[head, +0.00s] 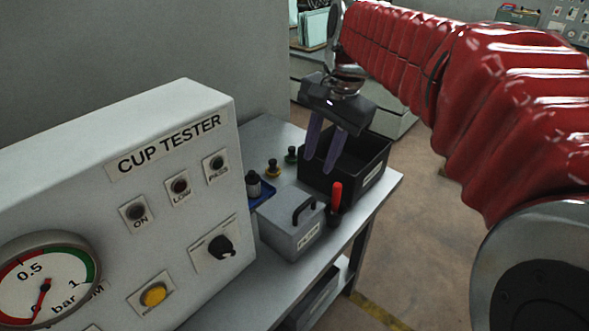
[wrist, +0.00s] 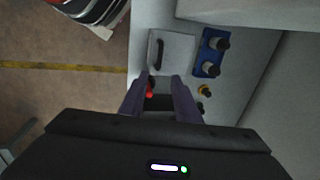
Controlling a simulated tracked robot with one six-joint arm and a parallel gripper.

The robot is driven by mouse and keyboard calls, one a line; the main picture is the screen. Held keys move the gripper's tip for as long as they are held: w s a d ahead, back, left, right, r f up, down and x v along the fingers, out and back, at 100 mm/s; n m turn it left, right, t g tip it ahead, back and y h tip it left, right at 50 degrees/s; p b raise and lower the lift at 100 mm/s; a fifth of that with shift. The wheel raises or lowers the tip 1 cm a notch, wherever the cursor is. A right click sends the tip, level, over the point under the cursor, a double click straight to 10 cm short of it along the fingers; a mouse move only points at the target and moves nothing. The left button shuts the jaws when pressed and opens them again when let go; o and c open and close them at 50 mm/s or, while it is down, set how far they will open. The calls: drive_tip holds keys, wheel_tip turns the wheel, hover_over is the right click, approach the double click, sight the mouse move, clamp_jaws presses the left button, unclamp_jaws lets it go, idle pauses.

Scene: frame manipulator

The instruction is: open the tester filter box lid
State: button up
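The grey filter box (head: 286,238) stands on the bench in the head view, right of the cup tester. Its lid (head: 276,211) is closed and carries a black handle (head: 303,209) near the right side. In the wrist view the box lid (wrist: 177,54) lies ahead of the fingertips, with its handle (wrist: 158,53) toward the left edge. My gripper (head: 320,166) is open and empty, with two purple fingers pointing down above the black bin area, behind the box. In the wrist view my gripper (wrist: 163,80) shows its fingers spread apart, not touching the box.
A red-handled tool (head: 336,197) stands close beside the box. A black open bin (head: 347,187) is behind it. A blue tray (head: 261,191) with dark cylinders and small knobs (head: 273,168) sit at the left. The cup tester (head: 165,200) fills the left foreground.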

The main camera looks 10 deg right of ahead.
sight(306, 202)
drive_tip(key=f, duration=0.4)
drive_tip(key=w+a+f, duration=0.1)
drive_tip(key=f, duration=0.4)
drive_tip(key=w+f, duration=0.1)
drive_tip(key=f, duration=0.3)
drive_tip(key=shift+a+f, duration=0.3)
drive_tip(key=shift+c, duration=0.2)
clamp_jaws()
